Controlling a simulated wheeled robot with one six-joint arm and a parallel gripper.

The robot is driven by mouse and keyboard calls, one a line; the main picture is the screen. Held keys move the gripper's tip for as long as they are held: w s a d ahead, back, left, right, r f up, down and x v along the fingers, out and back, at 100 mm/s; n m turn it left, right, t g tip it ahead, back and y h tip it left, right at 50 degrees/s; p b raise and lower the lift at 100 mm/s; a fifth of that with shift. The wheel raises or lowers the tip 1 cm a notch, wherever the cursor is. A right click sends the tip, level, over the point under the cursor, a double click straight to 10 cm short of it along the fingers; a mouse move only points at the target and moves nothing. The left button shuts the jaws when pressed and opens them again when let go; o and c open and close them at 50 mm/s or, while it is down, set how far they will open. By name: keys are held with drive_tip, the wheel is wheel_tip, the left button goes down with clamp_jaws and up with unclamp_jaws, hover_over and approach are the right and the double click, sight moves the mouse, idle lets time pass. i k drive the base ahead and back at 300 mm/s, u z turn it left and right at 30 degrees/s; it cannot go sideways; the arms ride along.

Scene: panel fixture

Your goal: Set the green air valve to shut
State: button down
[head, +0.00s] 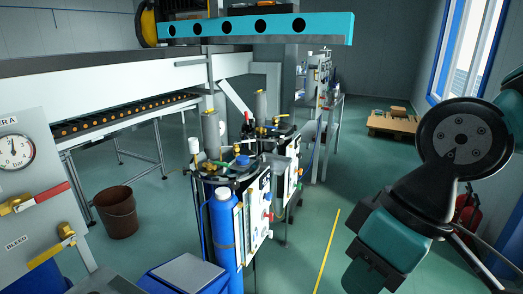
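A grey panel (30,150) stands at the left edge, partly cut off by the frame. It carries a round gauge (15,152), a valve with a red lever (42,197) and, lower down by a "BLEED" label, a valve with a yellow lever (50,253). Both levers slant up to the right. I cannot make out a green air valve on the visible part of the panel; the rest lies outside the picture. My arm's teal and black links fill the right side, well apart from the panel. My gripper is not visible.
A blue gas cylinder (222,232) and equipment with small valves stand mid-picture. A brown bucket (117,212) sits on the floor left of them, near a roller conveyor (125,115). A teal beam (255,28) spans overhead. Floor is open around the yellow line (327,250).

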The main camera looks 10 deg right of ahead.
sight(221, 163)
drive_tip(key=z, duration=0.25)
drive_tip(key=i, duration=1.45)
drive_tip(key=u, duration=0.4)
